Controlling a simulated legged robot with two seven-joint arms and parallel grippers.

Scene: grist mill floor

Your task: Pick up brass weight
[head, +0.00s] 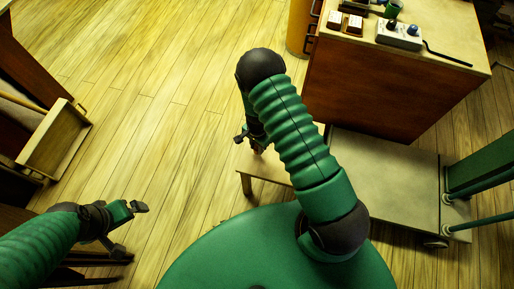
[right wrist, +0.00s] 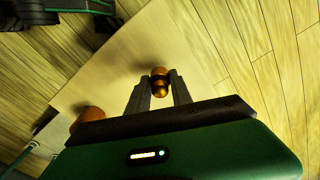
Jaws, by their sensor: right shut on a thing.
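The brass weight (right wrist: 159,82) is a small, shiny, stepped piece between the two dark fingers of my right gripper (right wrist: 159,76) in the right wrist view. The fingers are shut on its sides. Behind it is the pale top of a low table (right wrist: 130,50); I cannot tell whether the weight still touches it. In the head view my right gripper (head: 248,143) is partly hidden by my arm, near the low table's left end (head: 265,178), and the weight cannot be made out there. My left gripper (head: 131,230) is open and empty above the floor at lower left.
An orange-brown rounded object (right wrist: 88,118) stands on the low table beside my gripper. A brown cabinet (head: 385,90) with a switch box (head: 400,36) on top stands at upper right. A flat cart (head: 385,180) is below it. An open drawer (head: 57,140) juts out at left. The middle floor is clear.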

